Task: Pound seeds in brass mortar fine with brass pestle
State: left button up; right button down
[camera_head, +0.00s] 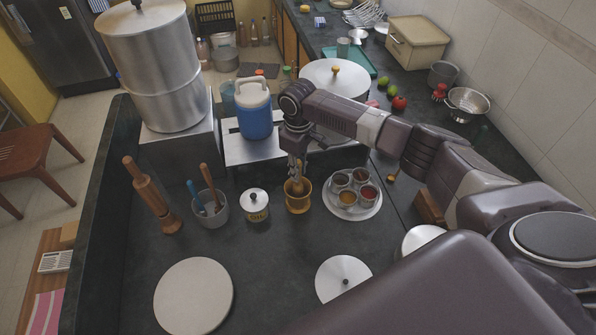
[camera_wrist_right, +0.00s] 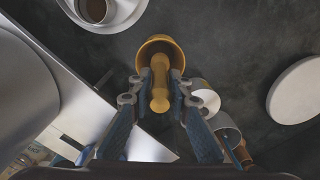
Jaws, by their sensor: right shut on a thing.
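The brass mortar (camera_head: 298,204) stands on the dark counter in the middle of the head view, and its rim also shows in the right wrist view (camera_wrist_right: 152,42). My right gripper (camera_head: 298,172) is directly above the mortar, pointing down. In the right wrist view its fingers (camera_wrist_right: 160,86) are shut on the brass pestle (camera_wrist_right: 160,92), one on each side. The pestle's far end is at or inside the mortar's mouth; how deep I cannot tell. The seeds are hidden. My left gripper is not in view.
A plate with several spice cups (camera_head: 367,209) stands close right of the mortar. A lidded pot (camera_head: 255,207) and a grey tub of utensils (camera_head: 208,213) are to its left. A blue jug (camera_head: 254,118) is behind. A pale round board (camera_head: 193,297) and a steel lid (camera_head: 341,278) lie in front.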

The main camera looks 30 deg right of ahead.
jog(key=shift+r, duration=3.4)
